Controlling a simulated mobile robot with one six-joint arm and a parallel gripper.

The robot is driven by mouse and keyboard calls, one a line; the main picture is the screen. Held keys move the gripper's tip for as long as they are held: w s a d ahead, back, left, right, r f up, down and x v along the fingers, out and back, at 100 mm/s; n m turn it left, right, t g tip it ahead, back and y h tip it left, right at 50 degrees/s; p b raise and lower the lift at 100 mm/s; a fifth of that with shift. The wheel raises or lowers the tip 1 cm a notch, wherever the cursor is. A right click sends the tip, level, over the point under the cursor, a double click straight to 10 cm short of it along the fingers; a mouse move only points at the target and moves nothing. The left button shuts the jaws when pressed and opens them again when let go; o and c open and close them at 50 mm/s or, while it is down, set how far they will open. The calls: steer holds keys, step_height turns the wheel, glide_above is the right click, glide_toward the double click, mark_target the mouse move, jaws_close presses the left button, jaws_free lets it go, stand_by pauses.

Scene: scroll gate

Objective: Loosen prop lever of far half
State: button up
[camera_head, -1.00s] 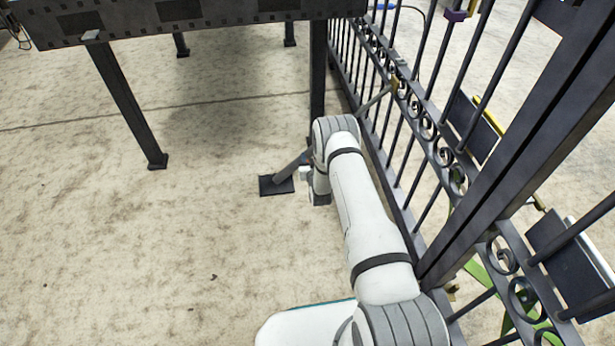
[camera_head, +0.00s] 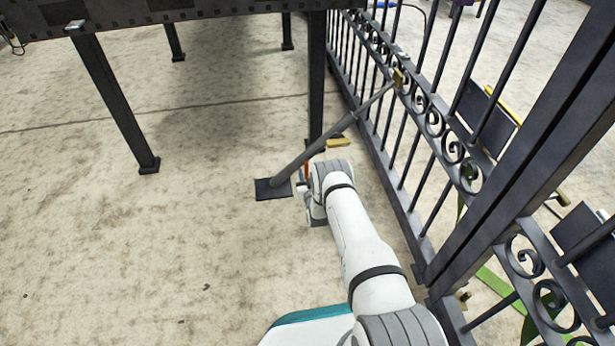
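A grey diagonal prop (camera_head: 335,131) runs from a dark floor plate (camera_head: 268,193) up to a yellow bracket (camera_head: 398,78) on the far half of the black scroll gate (camera_head: 437,125). A small orange-red piece, perhaps the prop lever (camera_head: 306,172), shows beside the lower prop, partly hidden by my wrist. My gripper (camera_head: 303,190) is low, next to the lower end of the prop, just right of the floor plate. Its fingers are too small and hidden to tell whether they are open or touch the lever.
A dark table-like frame (camera_head: 160,17) on legs stands at the back left, one leg (camera_head: 317,80) close behind the prop. A yellow block (camera_head: 338,142) lies near that leg. The gate runs along the right of my arm. The floor at left is clear.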

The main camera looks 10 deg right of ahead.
steer(key=shift+w, duration=0.2)
steer(key=shift+c, duration=0.4)
jaws_close()
